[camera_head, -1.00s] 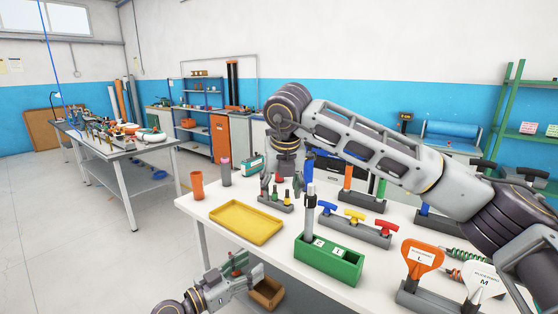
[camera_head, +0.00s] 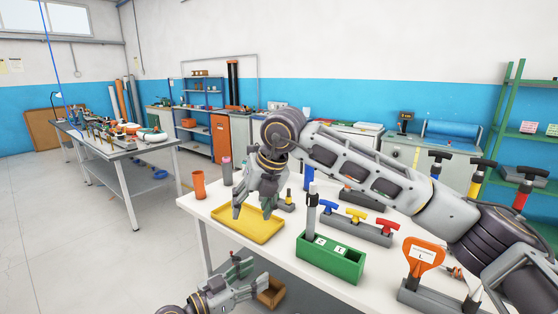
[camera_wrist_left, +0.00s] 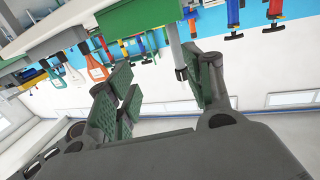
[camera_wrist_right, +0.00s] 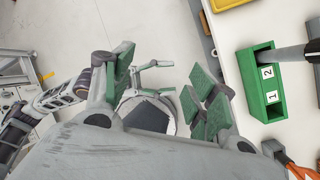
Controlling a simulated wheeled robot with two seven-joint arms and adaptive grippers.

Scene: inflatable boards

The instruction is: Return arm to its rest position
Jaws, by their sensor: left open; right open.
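My right arm reaches in from the right in the head view. Its gripper (camera_head: 255,208) hangs open and empty, pointing down in front of the yellow tray (camera_head: 222,221) and hiding part of it. In the right wrist view the green-padded fingers of this gripper (camera_wrist_right: 165,80) are spread apart with nothing between them. My left gripper (camera_head: 256,277) is low, in front of the table's near edge. It is open, and its spread fingers show in the left wrist view (camera_wrist_left: 160,88) with nothing gripped.
A green box (camera_head: 330,261) with a grey-handled tool in it stands right of the tray. Behind it is a rack (camera_head: 358,232) of blue, yellow and red handles. An orange paddle marked L (camera_head: 424,256) stands at right. An orange cup (camera_head: 199,184) is at the far left corner.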

